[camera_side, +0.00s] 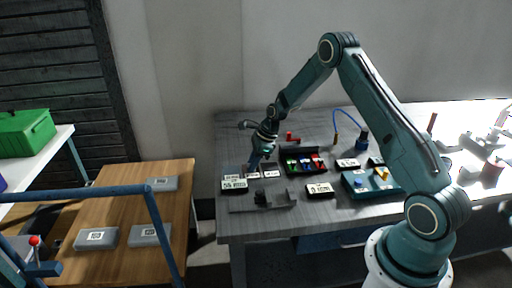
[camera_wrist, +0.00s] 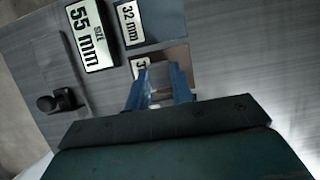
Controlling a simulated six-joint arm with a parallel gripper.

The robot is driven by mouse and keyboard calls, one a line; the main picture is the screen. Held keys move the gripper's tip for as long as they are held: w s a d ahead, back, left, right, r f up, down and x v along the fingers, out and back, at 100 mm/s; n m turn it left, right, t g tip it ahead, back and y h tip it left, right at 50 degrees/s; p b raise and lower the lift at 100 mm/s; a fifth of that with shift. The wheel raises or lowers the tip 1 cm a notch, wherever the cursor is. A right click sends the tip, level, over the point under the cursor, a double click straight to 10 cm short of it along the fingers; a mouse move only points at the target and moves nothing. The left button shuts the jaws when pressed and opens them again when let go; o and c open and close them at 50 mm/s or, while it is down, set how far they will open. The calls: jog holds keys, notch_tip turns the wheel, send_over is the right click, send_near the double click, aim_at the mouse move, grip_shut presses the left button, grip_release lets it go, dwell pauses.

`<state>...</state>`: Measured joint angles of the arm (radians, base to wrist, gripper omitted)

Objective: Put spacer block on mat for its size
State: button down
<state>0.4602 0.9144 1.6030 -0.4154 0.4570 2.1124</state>
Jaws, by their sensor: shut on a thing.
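My gripper (camera_wrist: 160,92) points down over the left part of the grey table and is shut on the spacer block (camera_wrist: 163,97). The block is small and pale between the blue fingers, mostly hidden in the wrist view. In the side view my gripper (camera_side: 254,168) is low, just behind the size labels. The 55 mm label (camera_wrist: 92,36) is upper left in the wrist view, with the 32 mm label (camera_wrist: 130,24) beside it on a blue-grey mat (camera_wrist: 164,18). A third label (camera_wrist: 140,67), partly hidden by the fingers, lies on a brownish mat (camera_wrist: 174,55) near the fingertips.
A grey fixture with a dark knob (camera_side: 261,197) stands at the table's front. A dark tray of coloured parts (camera_side: 303,161), a 0 mm-type label (camera_side: 319,190) and a teal box (camera_side: 370,184) are to the right. A wooden table with grey boxes (camera_side: 97,237) stands left.

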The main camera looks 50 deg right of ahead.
jog(key=c, duration=1.2)
grip_release()
jog(key=v, duration=1.2)
jog(key=shift+r, duration=0.15)
